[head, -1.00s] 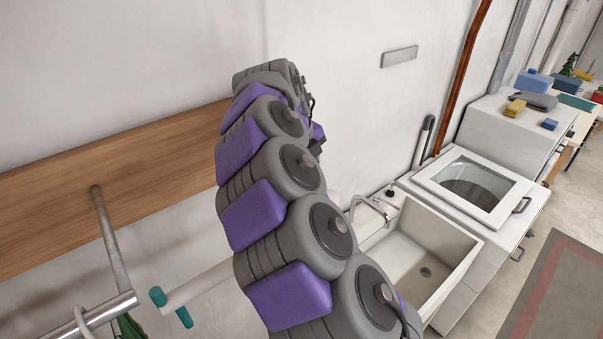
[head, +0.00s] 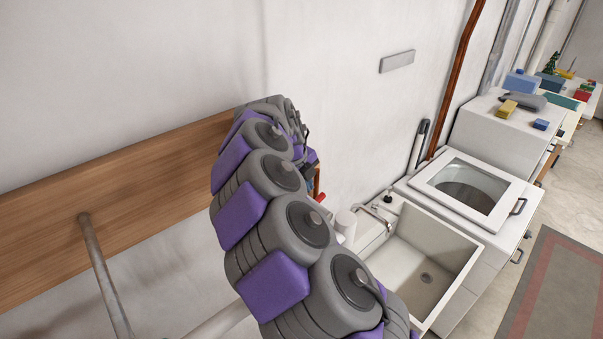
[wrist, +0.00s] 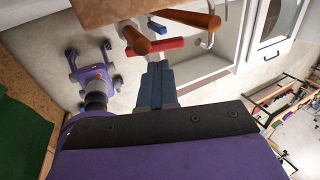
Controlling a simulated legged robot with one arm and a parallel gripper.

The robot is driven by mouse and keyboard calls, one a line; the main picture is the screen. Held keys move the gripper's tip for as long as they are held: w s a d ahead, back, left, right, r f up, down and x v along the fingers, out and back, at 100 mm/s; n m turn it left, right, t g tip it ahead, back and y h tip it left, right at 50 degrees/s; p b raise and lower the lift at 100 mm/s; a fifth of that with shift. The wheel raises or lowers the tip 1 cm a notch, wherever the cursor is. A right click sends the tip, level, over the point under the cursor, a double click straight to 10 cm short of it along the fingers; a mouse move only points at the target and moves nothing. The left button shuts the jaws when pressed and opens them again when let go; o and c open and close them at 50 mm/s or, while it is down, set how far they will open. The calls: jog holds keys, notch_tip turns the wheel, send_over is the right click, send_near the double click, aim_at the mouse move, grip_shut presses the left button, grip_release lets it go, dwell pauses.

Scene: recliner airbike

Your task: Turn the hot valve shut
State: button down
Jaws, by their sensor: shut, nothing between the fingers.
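The hot valve's red bar handle (wrist: 156,47) lies at the upper middle of the wrist view, beside a copper pipe (wrist: 135,40). A small red part of it (head: 320,197) shows just right of my arm in the head view. My gripper (wrist: 157,68) is shut, and its blue-grey fingers point at the red handle with their tips close below it. I cannot tell whether the tips touch the handle. In the head view my gripper is hidden behind my arm.
A blue handle (wrist: 156,26) sits beyond the red one, near a second copper pipe (wrist: 188,18). A white sink (head: 425,260) with a faucet stands right of my arm, and a washer (head: 467,186) beyond it. A wooden board (head: 120,205) runs along the wall.

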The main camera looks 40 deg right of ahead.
aim_at(319, 198)
jog(key=x, duration=0.3)
jog(key=d+x, duration=0.1)
jog(key=x, duration=0.2)
jog(key=shift+s+d+f, duration=0.1)
jog(key=shift+d+f, duration=0.05)
jog(key=shift+d, duration=0.05)
jog(key=shift+a, duration=0.5)
jog(key=shift+d+f+y+p, duration=0.3)
jog(key=shift+d+y+p, duration=0.55)
jog(key=shift+y+p, duration=0.45)
jog(key=shift+d+f+y+p, duration=0.15)
jog(key=shift+f+y+p, duration=0.15)
jog(key=shift+y+p, duration=0.4)
jog(key=shift+d+f+y+p, duration=0.2)
jog(key=shift+f+y+p, duration=0.15)
jog(key=shift+y, duration=0.05)
jog(key=shift+r, duration=0.15)
